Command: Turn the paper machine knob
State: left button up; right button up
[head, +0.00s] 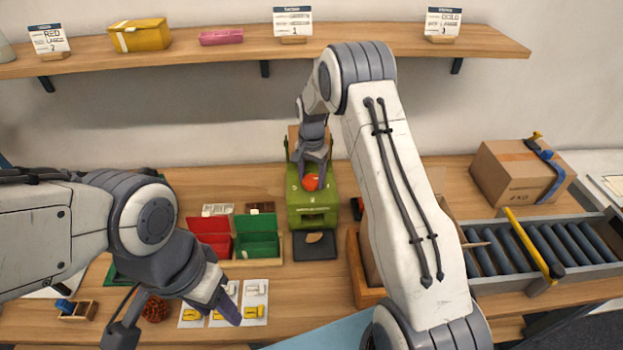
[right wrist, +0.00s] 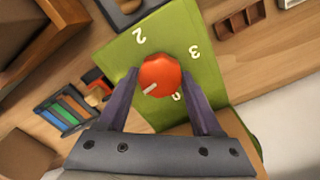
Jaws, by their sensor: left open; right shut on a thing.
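The paper machine (head: 316,201) is a green box on the table against the wall. Its red-orange knob (head: 310,182) is on the top face. In the right wrist view the knob (right wrist: 160,75) has a pale pointer mark toward its lower left, and white numerals stand around it on the green face. My right gripper (right wrist: 165,88) has one finger on each side of the knob and is shut on it. In the head view the right gripper (head: 311,165) reaches the knob from behind. My left gripper (head: 180,320) is open and empty over the front left of the table.
A red box (head: 208,226) and a green box (head: 257,245) stand left of the machine. White cards with small yellow and white items lie near the left gripper. A cardboard box (head: 520,172) and a roller conveyor (head: 540,250) are at the right.

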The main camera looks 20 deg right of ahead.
aim_at(311, 179)
jog(key=shift+m, duration=0.8)
jog(key=shift+a, duration=0.1)
jog(key=o, duration=1.4)
jog(key=shift+c, duration=0.2)
notch_tip(311, 179, up, 10)
jog(key=b, duration=0.2)
jog(key=shift+r+b, duration=0.25)
jog(key=shift+b, duration=0.1)
